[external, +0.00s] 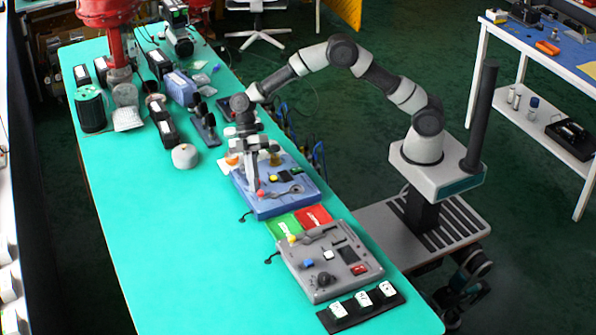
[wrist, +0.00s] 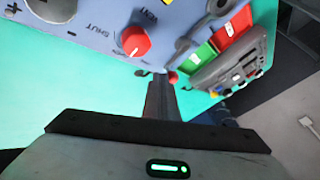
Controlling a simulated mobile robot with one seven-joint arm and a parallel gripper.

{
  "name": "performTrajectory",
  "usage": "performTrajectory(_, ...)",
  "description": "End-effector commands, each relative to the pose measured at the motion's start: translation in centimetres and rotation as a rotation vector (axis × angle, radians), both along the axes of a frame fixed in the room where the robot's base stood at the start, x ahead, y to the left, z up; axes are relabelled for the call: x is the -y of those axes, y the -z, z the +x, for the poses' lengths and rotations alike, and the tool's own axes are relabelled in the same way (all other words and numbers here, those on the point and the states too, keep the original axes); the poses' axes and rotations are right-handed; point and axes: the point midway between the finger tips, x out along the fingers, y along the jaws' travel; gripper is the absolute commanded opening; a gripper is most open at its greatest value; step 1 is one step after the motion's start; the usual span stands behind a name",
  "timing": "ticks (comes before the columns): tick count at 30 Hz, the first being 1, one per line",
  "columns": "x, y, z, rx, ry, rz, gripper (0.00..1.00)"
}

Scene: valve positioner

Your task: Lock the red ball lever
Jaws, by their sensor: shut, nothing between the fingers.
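A small red ball (wrist: 173,77) shows in the wrist view just beyond my fingertips, at the edge of the blue panel (wrist: 85,50). A grey lever arm (wrist: 186,45) lies near it; the joint between the two is hard to make out. A larger red knob (wrist: 133,40) sits on the panel between the labels SHUT and VENT. In the external view my gripper (external: 256,188) points down over the near left part of the blue panel (external: 268,210), close to a red spot (external: 261,193). My gripper is shut and empty. Whether it touches the ball cannot be told.
A green and red mat (external: 282,227) lies beside the blue panel. A grey panel (external: 322,288) with a lever and buttons stands nearer, with a black strip of white blocks (external: 338,311) in front. Several devices crowd the far table end. The left table surface is clear.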

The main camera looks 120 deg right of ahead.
Motion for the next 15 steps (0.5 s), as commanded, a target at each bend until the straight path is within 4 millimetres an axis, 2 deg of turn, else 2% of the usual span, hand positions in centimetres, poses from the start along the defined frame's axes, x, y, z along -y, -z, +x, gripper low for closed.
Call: performTrajectory(15,-2.9,-0.1,0.9,0.0,-0.455,0.001,0.0)
